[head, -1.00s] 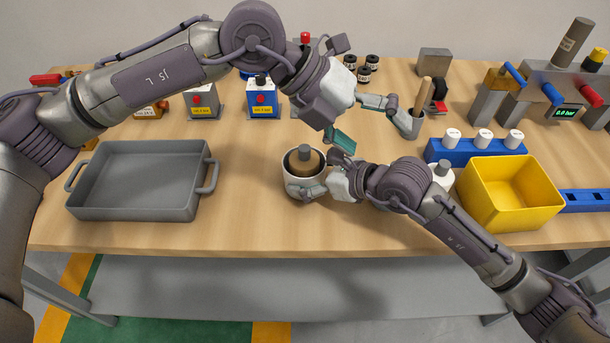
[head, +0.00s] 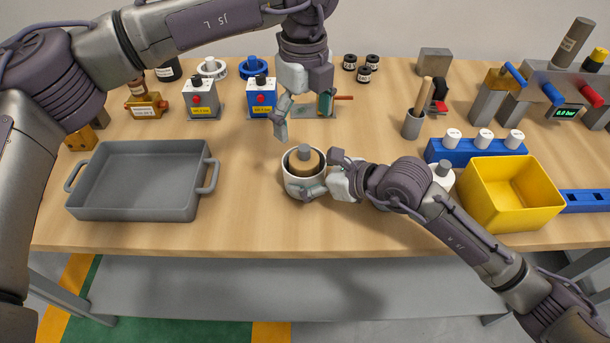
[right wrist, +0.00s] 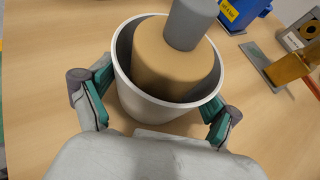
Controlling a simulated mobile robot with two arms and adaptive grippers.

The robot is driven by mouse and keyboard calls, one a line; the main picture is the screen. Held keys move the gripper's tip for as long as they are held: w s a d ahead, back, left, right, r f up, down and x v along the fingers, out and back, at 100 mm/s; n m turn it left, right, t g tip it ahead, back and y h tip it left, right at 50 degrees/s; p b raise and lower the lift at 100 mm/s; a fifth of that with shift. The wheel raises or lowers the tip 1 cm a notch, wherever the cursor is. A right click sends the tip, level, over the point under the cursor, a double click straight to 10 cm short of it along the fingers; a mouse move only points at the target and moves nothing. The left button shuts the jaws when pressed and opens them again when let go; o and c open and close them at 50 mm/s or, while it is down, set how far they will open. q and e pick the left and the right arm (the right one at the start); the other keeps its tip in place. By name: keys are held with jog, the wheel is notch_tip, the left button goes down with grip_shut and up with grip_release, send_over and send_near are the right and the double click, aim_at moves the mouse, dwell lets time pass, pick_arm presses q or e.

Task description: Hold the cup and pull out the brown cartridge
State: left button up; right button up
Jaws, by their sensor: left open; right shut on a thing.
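The white cup (head: 291,187) stands on the table near its front middle. The brown cartridge (head: 304,166) sits inside it, with a grey knob (head: 305,152) on top standing above the rim. My right gripper (head: 324,177) is shut on the cup from the right side. In the right wrist view its fingers (right wrist: 162,112) lie on either side of the cup wall (right wrist: 128,92), and the cartridge (right wrist: 170,62) fills much of the cup with a gap around it. My left gripper (head: 303,117) is open and empty, pointing down above and behind the cup, apart from the cartridge.
A grey tray (head: 75,200) with handles stands at the left. A yellow bin (head: 505,215) and a blue rack (head: 450,153) with white-topped items are at the right. Valve boxes (head: 262,99) and a holder (head: 411,125) stand behind.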

aim_at(304, 147)
pick_arm(q)
notch_tip(304, 147, down, 8)
jog(key=shift+f, duration=0.1)
dwell(0.4)
jog(key=shift+c, duration=0.2)
jog(key=c, duration=1.2)
jog(key=shift+c, duration=0.2)
jog(key=shift+r, duration=0.85)
jog(key=shift+r, duration=1.2)
jog(key=shift+r, duration=1.5)
